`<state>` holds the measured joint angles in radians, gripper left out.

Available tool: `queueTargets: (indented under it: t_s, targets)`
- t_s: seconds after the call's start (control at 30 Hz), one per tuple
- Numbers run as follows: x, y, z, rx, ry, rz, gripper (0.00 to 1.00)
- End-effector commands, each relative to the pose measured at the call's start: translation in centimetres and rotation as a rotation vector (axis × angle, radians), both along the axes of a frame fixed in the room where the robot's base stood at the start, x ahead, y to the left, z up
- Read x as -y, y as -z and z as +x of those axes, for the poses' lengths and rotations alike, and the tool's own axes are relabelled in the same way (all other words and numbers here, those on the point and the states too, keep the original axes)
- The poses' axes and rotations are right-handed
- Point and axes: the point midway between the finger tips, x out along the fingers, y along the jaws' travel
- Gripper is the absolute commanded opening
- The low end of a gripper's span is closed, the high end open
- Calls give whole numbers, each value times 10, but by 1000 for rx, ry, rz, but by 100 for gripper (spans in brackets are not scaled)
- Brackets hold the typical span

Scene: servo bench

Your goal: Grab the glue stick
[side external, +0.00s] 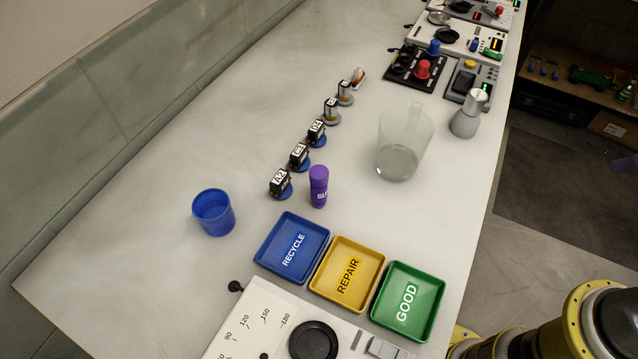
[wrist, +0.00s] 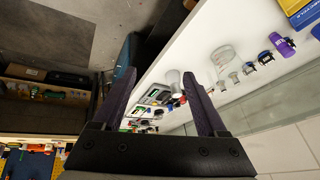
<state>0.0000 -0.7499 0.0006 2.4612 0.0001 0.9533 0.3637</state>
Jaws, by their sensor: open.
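The glue stick (side external: 319,186) is a purple cylinder with white lettering, standing upright on the white bench, just behind the blue RECYCLE tray and right of the servo marked A2. In the wrist view the glue stick (wrist: 283,44) shows near the upper right, away from my fingers. My gripper (wrist: 158,88) is open, with two dark purple fingers wide apart and nothing between them but distant background.
Trays marked RECYCLE (side external: 270,248), REPAIR (side external: 325,262) and GOOD (side external: 380,298) line the front. Several servos (side external: 299,157) stand in a row behind the glue stick. A blue cup (side external: 213,212) is left, a clear pitcher (side external: 398,150) right.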

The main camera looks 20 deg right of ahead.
Motion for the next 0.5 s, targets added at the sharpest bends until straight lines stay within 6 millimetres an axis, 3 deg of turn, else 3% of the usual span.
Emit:
queueTargets:
  t_s: [0.27,0.5]
  targets:
    - [-11,-70,48,-13,512,289,75]
    - [-55,-112,122,-121,893,484,75]
